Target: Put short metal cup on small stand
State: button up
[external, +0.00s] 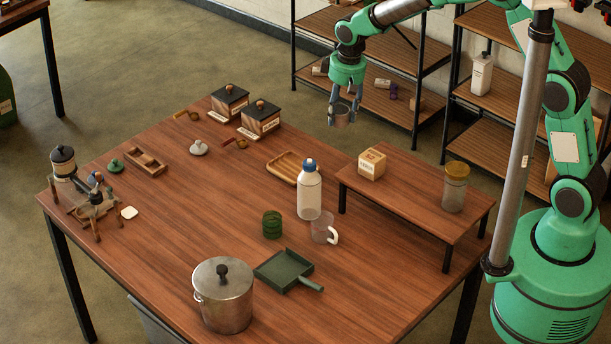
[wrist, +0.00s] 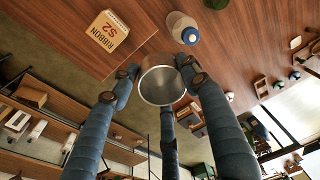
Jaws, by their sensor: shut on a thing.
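The short metal cup (external: 341,118) is held up in the air between my gripper's fingers (external: 344,108), beyond the back edge of the table. In the wrist view the round cup (wrist: 162,86) sits between the fingertips, its hollow inside facing the camera. The small stand (external: 415,205) is a raised wooden platform with dark legs on the right part of the table. The cup is apart from the stand, behind and left of it in the external view. The stand's top (wrist: 62,22) also shows in the wrist view.
On the stand are a wooden block box (external: 372,164) and a lidded clear jar (external: 455,187), with bare wood between them. A blue-capped bottle (external: 309,190) and a clear mug (external: 324,229) stand by its left side. Shelves (external: 440,60) stand behind the table.

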jog(key=s+d+f, duration=0.1)
jog(key=s+d, duration=0.2)
jog(key=d, duration=0.6)
jog(key=s+d, duration=0.4)
jog(key=d, duration=0.4)
jog(key=shift+d+f+m, duration=0.3)
jog(key=shift+d+f, duration=0.05)
jog(key=shift+d, duration=0.05)
jog(key=shift+s+d+f, duration=0.15)
jog(key=shift+d+f, duration=0.05)
jog(key=shift+f, duration=0.75)
jog(key=shift+s+d+f, duration=0.1)
jog(key=shift+d+f, duration=0.05)
jog(key=shift+f, duration=1.45)
jog(key=shift+f, duration=3.15)
jog(key=shift+f, duration=0.1)
jog(key=shift+f+b, duration=0.4)
jog(key=shift+f, duration=1.35)
